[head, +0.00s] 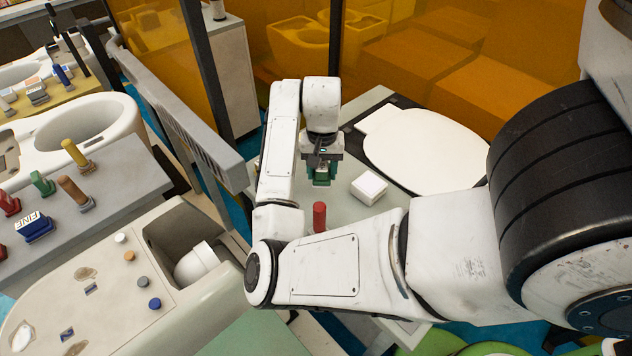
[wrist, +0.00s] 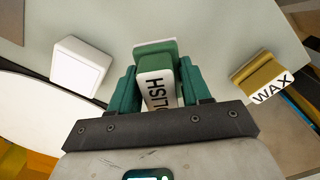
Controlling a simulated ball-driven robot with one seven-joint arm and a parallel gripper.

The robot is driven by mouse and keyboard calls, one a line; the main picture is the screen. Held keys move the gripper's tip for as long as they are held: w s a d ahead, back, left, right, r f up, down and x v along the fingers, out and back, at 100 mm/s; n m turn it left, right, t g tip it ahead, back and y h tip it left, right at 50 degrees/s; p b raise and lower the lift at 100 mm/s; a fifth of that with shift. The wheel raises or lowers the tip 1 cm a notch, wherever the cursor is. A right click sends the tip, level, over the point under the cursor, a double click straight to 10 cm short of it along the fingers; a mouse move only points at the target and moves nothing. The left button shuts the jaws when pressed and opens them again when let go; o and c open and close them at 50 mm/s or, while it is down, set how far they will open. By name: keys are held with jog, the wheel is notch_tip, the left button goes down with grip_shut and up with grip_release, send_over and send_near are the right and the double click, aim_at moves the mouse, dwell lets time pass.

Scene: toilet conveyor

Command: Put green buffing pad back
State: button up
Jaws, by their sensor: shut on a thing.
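My gripper (head: 321,178) is shut on the green buffing pad, above the pale worktop in the middle of the head view. In the wrist view, my gripper (wrist: 157,88) has a teal-green finger on each side of the green buffing pad (wrist: 156,72). The pad has a white face with black letters, partly readable as "LISH". Its lower part is hidden behind the gripper body. I cannot tell whether the pad touches the worktop.
A white block (head: 369,187) and a red cylinder (head: 319,217) are close by on the worktop. A white toilet lid (head: 425,150) lies to the right. A yellow "WAX" block (wrist: 261,78) is near the worktop edge. Coloured tools and a blue "FINE" block (head: 35,227) stand on the left bench.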

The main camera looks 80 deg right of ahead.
aim_at(316, 178)
jog(key=shift+w+d+f, duration=0.5)
jog(key=shift+w+f, duration=0.25)
jog(key=shift+f, duration=0.15)
jog(key=shift+w+d+f+p, duration=0.1)
jog(key=shift+f+p, duration=0.4)
jog(key=shift+f, duration=1.2)
jog(key=shift+f, duration=0.1)
jog(key=o, duration=1)
notch_tip(316, 178, up, 12)
jog(key=shift+r, duration=0.15)
